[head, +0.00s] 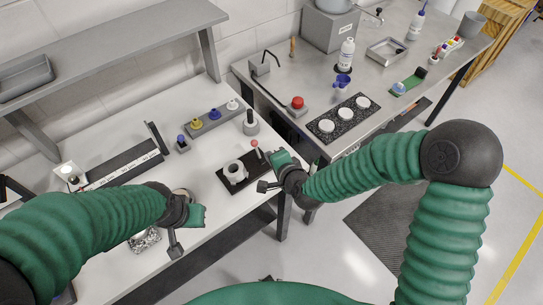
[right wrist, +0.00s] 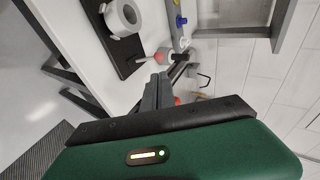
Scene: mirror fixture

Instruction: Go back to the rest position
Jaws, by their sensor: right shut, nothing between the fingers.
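My right gripper (head: 265,186) hangs over the front edge of the white bench, just right of a black plate (head: 224,178) with a round white-grey ring fixture (head: 236,172). In the right wrist view its fingers (right wrist: 157,92) are together with nothing between them. The ring fixture (right wrist: 123,17) and a red-tipped lever (right wrist: 141,57) show beyond the fingers there. My left gripper (head: 176,248) is near the front edge of the bench at the lower left. Its fingers show as one dark bar, with nothing seen in them. Both grippers are apart from the fixture.
The bench also holds a grey block with coloured knobs (head: 212,118) and a long dark rail (head: 125,165). A steel counter (head: 290,75) with a red button (head: 298,103) and a black three-disc plate (head: 343,118) stands behind. Open floor (head: 350,260) lies in front at right.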

